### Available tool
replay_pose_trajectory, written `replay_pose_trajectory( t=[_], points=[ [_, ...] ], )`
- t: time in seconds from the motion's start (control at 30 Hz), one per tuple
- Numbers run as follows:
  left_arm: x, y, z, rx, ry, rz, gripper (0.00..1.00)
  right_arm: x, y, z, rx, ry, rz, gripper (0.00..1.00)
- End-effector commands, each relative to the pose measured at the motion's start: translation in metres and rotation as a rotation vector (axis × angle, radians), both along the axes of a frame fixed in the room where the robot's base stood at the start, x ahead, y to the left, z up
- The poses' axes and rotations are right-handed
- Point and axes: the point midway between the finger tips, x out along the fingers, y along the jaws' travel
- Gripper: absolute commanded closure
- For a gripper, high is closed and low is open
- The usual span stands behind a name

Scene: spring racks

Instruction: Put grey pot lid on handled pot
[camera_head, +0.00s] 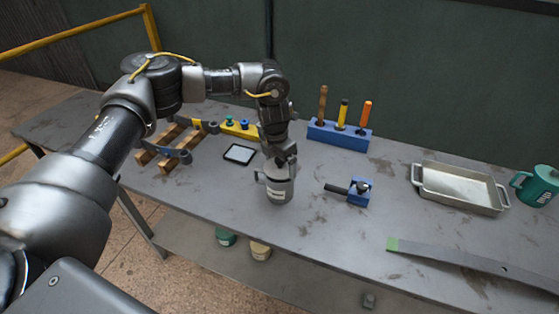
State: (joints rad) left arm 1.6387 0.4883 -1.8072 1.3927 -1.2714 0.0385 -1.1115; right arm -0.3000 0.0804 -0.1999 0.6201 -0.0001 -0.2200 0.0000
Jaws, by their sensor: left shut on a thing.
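The handled pot (279,192) is a grey pot with a pale label, standing upright on the workbench in the middle of the view. Its handle points left. My left gripper (282,160) comes down from above at the pot's mouth. It is shut on the grey pot lid, which is mostly hidden by the fingers and hard to tell from the pot's rim. I cannot tell whether the lid touches the rim. My right gripper is not in view.
A blue block with upright tools (338,135) stands behind. A blue clamp-like tool (358,191) lies right of the pot, a dark-framed pad (239,154) behind left.

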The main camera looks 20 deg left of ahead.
Motion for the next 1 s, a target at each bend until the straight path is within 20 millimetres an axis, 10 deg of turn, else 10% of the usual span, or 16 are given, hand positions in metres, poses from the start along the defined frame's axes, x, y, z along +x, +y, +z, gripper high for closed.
replay_pose_trajectory(
  t=[1.0],
  points=[
    [0.000, 0.000, -0.013, -0.001, 0.000, 0.000, 0.32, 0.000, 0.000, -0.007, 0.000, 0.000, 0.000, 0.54]
  ],
)
